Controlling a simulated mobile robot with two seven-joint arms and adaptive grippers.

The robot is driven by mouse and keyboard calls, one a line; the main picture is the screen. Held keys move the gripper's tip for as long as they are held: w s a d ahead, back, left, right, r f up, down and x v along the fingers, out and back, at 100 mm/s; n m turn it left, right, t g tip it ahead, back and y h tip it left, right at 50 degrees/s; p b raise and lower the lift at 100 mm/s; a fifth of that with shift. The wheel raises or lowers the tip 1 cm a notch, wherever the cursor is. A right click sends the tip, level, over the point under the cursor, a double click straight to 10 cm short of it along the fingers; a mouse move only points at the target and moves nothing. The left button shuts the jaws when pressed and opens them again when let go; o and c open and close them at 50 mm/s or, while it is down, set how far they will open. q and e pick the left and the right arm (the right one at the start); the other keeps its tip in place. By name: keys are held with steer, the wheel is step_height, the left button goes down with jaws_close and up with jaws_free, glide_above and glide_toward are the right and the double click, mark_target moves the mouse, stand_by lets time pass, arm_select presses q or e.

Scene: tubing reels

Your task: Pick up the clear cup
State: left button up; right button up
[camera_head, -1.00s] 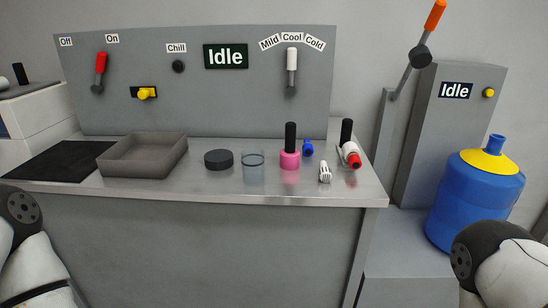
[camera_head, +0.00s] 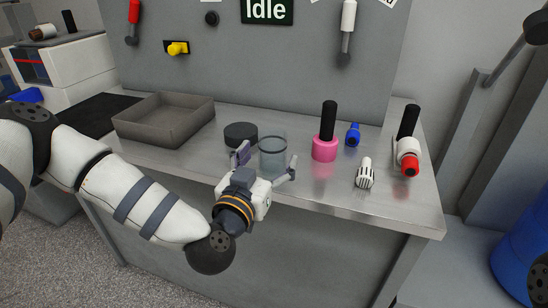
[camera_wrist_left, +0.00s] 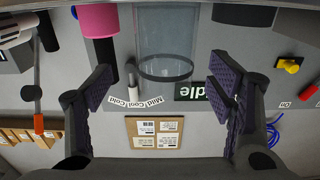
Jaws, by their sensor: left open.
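The clear cup (camera_head: 273,153) stands upright on the steel counter, in front of the black disc and left of the pink-based black-handled piece. My left gripper (camera_head: 266,162) is open at the cup's near side, with one finger to the left of the cup and one to its right. In the left wrist view, which is upside down, the cup (camera_wrist_left: 165,42) shows at the top between and beyond the open purple-padded fingers (camera_wrist_left: 161,82). I cannot tell whether a finger touches it. My right gripper is not in view.
The black disc (camera_head: 240,134) lies close behind the cup. The pink-based piece (camera_head: 324,148), a white ribbed piece (camera_head: 365,174), a blue piece (camera_head: 352,135) and a red-and-white piece (camera_head: 408,158) stand to the right. A grey tray (camera_head: 165,137) sits at left.

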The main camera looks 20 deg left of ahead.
mark_target(276, 137)
arm_select(q)
steer(key=w, duration=0.4)
steer(key=shift+w+a+r, duration=0.2)
steer(key=shift+w+r, duration=0.15)
steer(key=shift+w, duration=0.05)
steer(key=c, duration=1.2)
steer(key=shift+r, duration=0.15)
steer(key=shift+c, duration=0.2)
